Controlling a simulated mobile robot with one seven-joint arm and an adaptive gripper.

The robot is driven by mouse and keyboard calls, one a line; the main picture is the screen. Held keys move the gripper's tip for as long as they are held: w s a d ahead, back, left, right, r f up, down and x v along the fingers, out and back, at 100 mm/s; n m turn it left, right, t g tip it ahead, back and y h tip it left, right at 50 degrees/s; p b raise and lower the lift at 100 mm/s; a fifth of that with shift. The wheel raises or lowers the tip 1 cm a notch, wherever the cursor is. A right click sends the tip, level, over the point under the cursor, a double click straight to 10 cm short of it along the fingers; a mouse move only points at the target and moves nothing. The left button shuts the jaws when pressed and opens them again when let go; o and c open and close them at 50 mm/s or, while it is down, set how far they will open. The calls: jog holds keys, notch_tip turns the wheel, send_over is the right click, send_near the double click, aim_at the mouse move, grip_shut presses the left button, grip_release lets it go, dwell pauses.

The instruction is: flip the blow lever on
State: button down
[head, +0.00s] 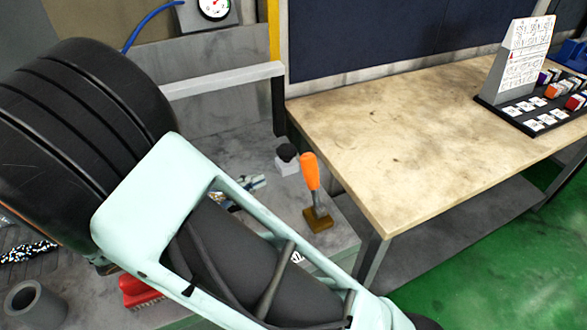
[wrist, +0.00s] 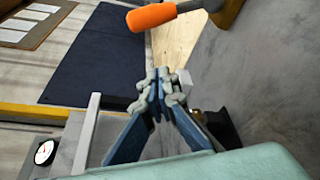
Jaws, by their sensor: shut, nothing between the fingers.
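The blow lever, as I take it, has an orange handle (head: 310,172) on a metal shaft rising from a brass-coloured base (head: 319,219). It stands nearly upright on the grey machine top, leaning slightly left. In the wrist view the orange handle (wrist: 152,16) crosses the top edge, beyond the fingertips and apart from them. My gripper (wrist: 158,88) is shut and empty. In the head view my gripper (head: 257,182) is mostly hidden behind my pale green arm, left of the lever, with a gap between them.
A black knob on a white block (head: 287,165) stands close behind the lever, near my gripper. A wooden table (head: 370,130) is to the right, with a card stand (head: 517,60). A gauge (head: 214,8) is at the back. A red object (head: 138,291) lies at lower left.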

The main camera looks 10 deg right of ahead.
aim_at(313, 184)
jog(key=x, duration=0.9)
jog(key=shift+d+p, duration=0.25)
jog(key=shift+p, duration=0.05)
jog(key=shift+d+r, duration=0.15)
jog(key=shift+d, duration=0.15)
jog(key=shift+s+d+r+p, duration=0.25)
jog(key=shift+s+r, duration=0.15)
jog(key=shift+s, duration=0.35)
jog(key=shift+s+d+r+p, duration=0.1)
jog(key=shift+s+r+p, duration=0.2)
jog(key=shift+s, duration=0.4)
jog(key=shift+b, duration=0.35)
